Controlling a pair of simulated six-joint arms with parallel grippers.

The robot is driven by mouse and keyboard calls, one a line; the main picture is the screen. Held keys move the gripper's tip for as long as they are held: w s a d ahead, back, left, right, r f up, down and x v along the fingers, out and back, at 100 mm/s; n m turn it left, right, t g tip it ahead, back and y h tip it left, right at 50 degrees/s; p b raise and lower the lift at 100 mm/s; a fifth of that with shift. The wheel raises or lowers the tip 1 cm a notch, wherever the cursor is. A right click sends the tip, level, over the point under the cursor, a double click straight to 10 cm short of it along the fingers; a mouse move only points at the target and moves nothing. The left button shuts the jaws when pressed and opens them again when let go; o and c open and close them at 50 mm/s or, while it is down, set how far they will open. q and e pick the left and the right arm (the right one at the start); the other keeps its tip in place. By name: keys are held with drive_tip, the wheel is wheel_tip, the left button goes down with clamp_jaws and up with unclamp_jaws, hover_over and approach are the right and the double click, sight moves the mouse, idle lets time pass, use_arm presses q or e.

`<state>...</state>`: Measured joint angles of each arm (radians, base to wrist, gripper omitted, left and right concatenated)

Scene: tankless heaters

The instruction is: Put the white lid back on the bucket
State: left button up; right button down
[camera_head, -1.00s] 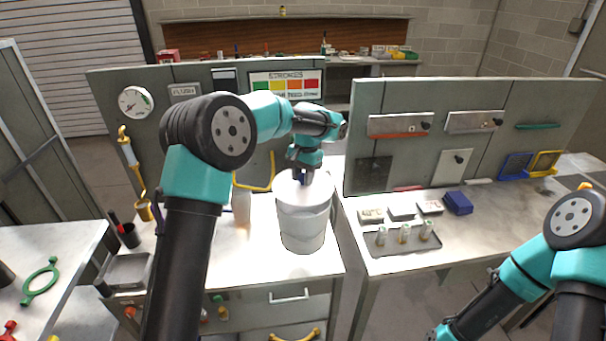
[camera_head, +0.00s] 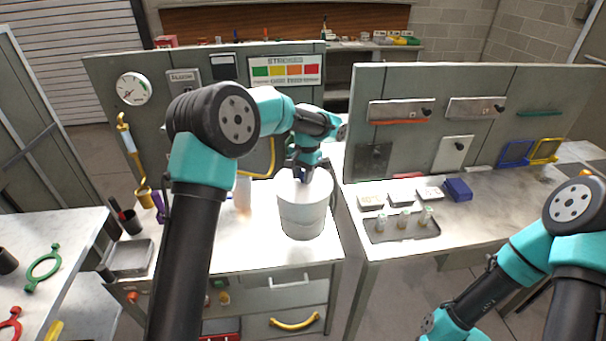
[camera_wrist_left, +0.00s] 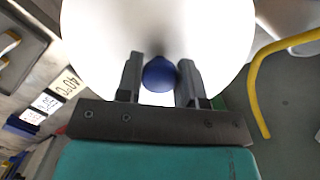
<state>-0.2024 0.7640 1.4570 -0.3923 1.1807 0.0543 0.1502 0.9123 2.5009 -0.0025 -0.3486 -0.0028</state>
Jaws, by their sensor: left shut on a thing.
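The white bucket (camera_head: 302,218) stands upright on the white bench left of the gap between the benches. The white lid (camera_head: 318,185) is at the bucket's top; I cannot tell whether it rests flush on the rim. My left gripper (camera_head: 303,174) is above the lid, pointing down. In the left wrist view my left gripper (camera_wrist_left: 159,80) has its fingers on both sides of the lid's round blue knob (camera_wrist_left: 159,73), shut on it. The pale lid (camera_wrist_left: 215,35) fills the upper middle there and hides the bucket. My right arm is at the lower right; its gripper is out of view.
A grey panel with a gauge (camera_head: 133,89) stands behind the bucket. A yellow hook (camera_head: 266,160) is close behind the left gripper. A white bottle (camera_head: 243,193) stands left of the bucket. A grey tray (camera_head: 402,226) with small cylinders lies on the right bench.

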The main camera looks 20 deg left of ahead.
use_arm(q)
drive_tip(key=o, duration=1)
drive_tip(key=shift+o, duration=0.2)
wheel_tip(320, 180, up, 17)
drive_tip(key=w+d, duration=0.1)
drive_tip(key=w, duration=0.1)
drive_tip(key=shift+w+r, duration=0.15)
drive_tip(key=shift+w, duration=0.05)
idle(0.3)
